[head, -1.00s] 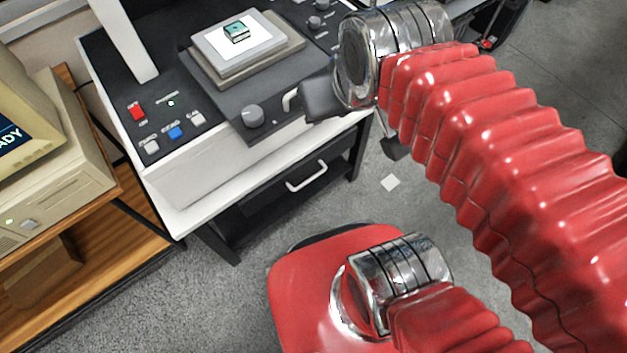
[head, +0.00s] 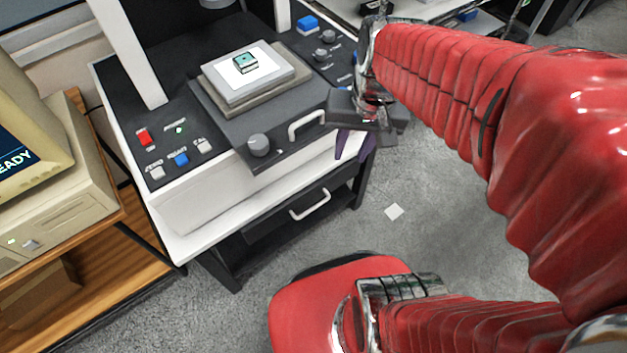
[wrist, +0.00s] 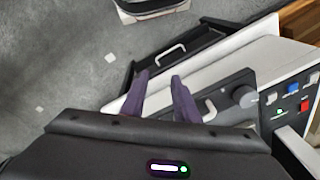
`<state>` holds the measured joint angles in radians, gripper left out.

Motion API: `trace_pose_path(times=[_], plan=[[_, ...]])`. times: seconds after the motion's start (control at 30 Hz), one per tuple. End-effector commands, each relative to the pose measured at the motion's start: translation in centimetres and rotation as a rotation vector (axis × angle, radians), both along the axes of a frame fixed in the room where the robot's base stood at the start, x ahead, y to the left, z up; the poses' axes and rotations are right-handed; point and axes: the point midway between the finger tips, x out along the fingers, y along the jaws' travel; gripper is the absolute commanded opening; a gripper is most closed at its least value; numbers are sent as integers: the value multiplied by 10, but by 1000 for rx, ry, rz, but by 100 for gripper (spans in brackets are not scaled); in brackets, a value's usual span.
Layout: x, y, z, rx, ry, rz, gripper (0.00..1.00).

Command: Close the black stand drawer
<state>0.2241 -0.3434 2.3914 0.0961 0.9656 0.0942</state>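The black stand drawer (head: 283,217) is under the white top of the black stand, with a pale bar handle (head: 310,204) on its front. How far it stands out is hard to tell from these views. It also shows in the wrist view (wrist: 196,44), with its handle (wrist: 171,55) beyond my fingertips. My gripper (head: 352,145) is at the stand's front right corner, above and to the right of the drawer handle. In the wrist view my gripper's two purple fingers (wrist: 159,79) are apart with nothing between them. They appear clear of the handle.
The measuring machine (head: 190,205) on the stand has a grey front panel with a knob (head: 259,145) and its own pale handle (head: 306,125), close to my gripper. A wooden desk (head: 150,245) with a beige computer (head: 60,205) is at left. Grey floor in front is open.

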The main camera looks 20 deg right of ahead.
Motion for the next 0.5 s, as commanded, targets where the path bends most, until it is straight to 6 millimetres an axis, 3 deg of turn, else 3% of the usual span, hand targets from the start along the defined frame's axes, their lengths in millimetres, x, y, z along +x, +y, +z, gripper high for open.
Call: trace_pose_path(times=[0.5], plan=[[23,-23,-61,241,325,-458,28]])
